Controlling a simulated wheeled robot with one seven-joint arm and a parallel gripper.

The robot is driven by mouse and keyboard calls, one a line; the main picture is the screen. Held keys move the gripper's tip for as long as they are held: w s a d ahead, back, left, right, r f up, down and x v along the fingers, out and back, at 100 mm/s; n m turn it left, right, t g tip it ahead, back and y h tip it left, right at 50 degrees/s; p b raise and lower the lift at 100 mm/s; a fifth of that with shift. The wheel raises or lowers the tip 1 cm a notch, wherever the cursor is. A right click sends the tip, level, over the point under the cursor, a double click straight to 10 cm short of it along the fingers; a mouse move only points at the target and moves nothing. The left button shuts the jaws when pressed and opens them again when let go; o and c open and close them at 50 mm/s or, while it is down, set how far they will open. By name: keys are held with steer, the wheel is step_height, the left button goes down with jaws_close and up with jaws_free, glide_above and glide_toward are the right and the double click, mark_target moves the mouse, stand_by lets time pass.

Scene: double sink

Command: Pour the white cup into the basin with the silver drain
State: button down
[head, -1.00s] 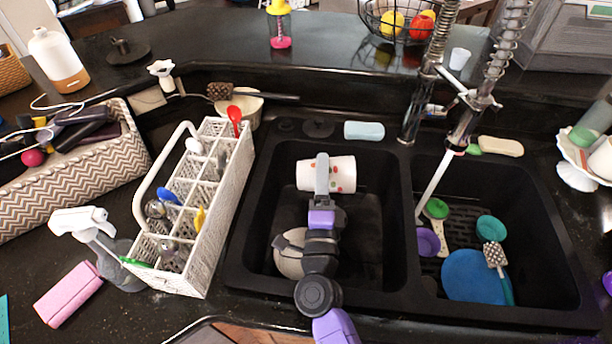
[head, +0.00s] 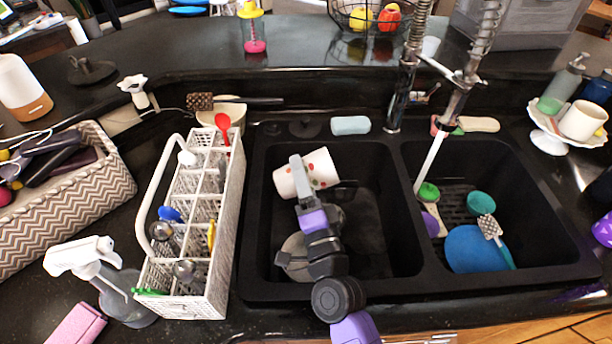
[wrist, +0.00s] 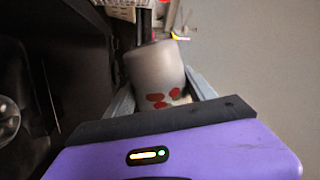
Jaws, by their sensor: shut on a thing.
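The white cup (head: 322,168) with red and green spots is held over the left basin (head: 375,255). It lies nearly on its side, its right end a little higher than its left. My gripper (head: 301,178) is shut on it. In the wrist view the cup (wrist: 155,68) sits between the two fingers. I cannot tell which end is its opening or what is inside. A round grey-beige thing (head: 294,258) at the left basin's floor is partly hidden by my arm; I cannot tell if it is the silver drain.
The right basin (head: 540,215) holds a blue plate (head: 472,248), green and purple pieces and a brush. A tall faucet (head: 402,90) stands behind the divider. A white utensil rack (head: 225,200) and a spray bottle (head: 110,285) stand left of the sink.

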mark_target(292, 193)
steer(key=shift+a+n+y, duration=0.15)
steer(key=shift+n+y, duration=0.15)
steer(key=shift+n, duration=0.8)
steer(key=shift+s+r+n+y+b, duration=0.15)
steer(key=shift+n+y+b, duration=0.25)
steer(key=shift+n, duration=0.7)
steer(key=shift+f+n+g+b, duration=0.4)
steer(key=shift+f+n+b, duration=0.25)
steer(key=shift+b, duration=0.25)
steer(key=shift+f+n+b, duration=0.1)
steer(key=shift+n+b, duration=0.25)
steer(key=shift+n, duration=0.3)
steer(key=shift+r+n+g+y, duration=0.3)
steer(key=shift+r+n, duration=0.1)
steer(key=shift+n, duration=0.6)
steer(key=shift+s+a+f+n+b, duration=0.1)
steer(key=shift+a+f+n+b, duration=0.4)
steer(key=shift+f+n, duration=0.3)
steer(key=shift+a+r+n+g+p, duration=0.3)
steer(key=shift+r+n+g+p, duration=0.1)
steer(key=shift+r+n+p, duration=0.35)
steer(key=shift+s+a+r+n, duration=0.2)
steer(key=shift+a+n, duration=0.05)
steer(key=shift+n, duration=0.6)
steer(key=shift+s+a+f+n+g+b, duration=0.1)
steer(key=shift+a+f+n+g+b, duration=0.15)
steer(key=shift+n, duration=0.45)
steer(key=shift+a+f+n+g+b, duration=0.15)
steer(key=shift+f+n+b, duration=0.1)
steer(key=shift+n, duration=0.45)
